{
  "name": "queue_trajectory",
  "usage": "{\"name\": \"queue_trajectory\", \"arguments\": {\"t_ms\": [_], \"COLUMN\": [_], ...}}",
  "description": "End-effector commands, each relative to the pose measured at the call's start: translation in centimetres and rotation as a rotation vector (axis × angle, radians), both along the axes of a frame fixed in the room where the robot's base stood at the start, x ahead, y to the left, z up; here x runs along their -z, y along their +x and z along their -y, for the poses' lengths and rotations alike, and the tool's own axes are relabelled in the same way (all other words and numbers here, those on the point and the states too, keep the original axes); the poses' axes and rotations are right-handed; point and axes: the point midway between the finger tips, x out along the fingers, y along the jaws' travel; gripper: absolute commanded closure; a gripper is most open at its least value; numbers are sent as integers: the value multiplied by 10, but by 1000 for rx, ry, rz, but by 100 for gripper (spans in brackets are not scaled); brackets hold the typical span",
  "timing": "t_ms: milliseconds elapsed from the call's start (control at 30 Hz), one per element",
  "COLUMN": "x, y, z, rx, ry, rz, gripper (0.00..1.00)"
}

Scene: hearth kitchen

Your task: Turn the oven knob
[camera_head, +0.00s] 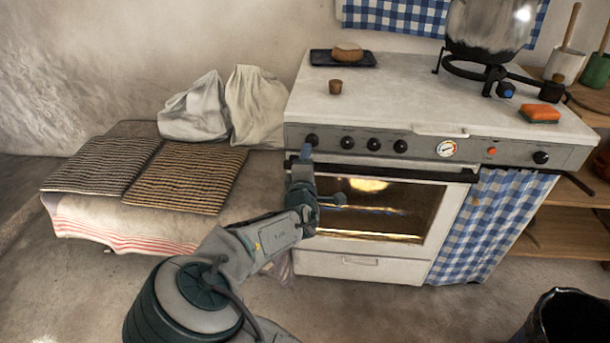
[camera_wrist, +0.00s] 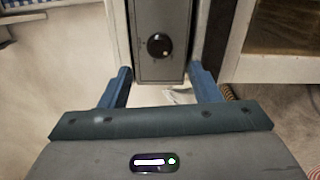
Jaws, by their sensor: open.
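The oven (camera_head: 440,210) is a white stove with a grey control panel and a lit glass door. Its panel carries several black knobs in a row; the leftmost knob (camera_head: 312,139) is just above my gripper in the head view. In the wrist view one black knob (camera_wrist: 160,46) with a white mark sits on the panel, ahead of the gap between my fingers. My gripper (camera_wrist: 162,75) is open, with its blue fingers spread on either side of the panel end. In the head view my gripper (camera_head: 306,152) is at the panel's left end. No finger visibly touches the knob.
A bench with striped mats (camera_head: 180,175) and pale sacks (camera_head: 228,105) stands left of the oven. The oven handle (camera_head: 400,172) runs below the panel. A pot (camera_head: 490,25), a dark tray (camera_head: 343,57) and a sponge (camera_head: 540,113) are on top. A black bin (camera_head: 570,318) stands front right.

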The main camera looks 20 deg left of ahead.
Motion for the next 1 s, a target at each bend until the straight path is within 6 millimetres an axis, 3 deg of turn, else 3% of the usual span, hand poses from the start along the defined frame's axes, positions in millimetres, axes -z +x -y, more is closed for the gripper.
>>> {"name": "queue_trajectory", "arguments": {"t_ms": [200, 400, 1000], "x": [-1, 0, 1], "y": [-41, -59, -59], "z": [9, 13, 19], "rx": [-2, -1, 10], "ry": [-1, 0, 8], "rz": [-1, 0, -15], "gripper": [43, 43, 43]}}
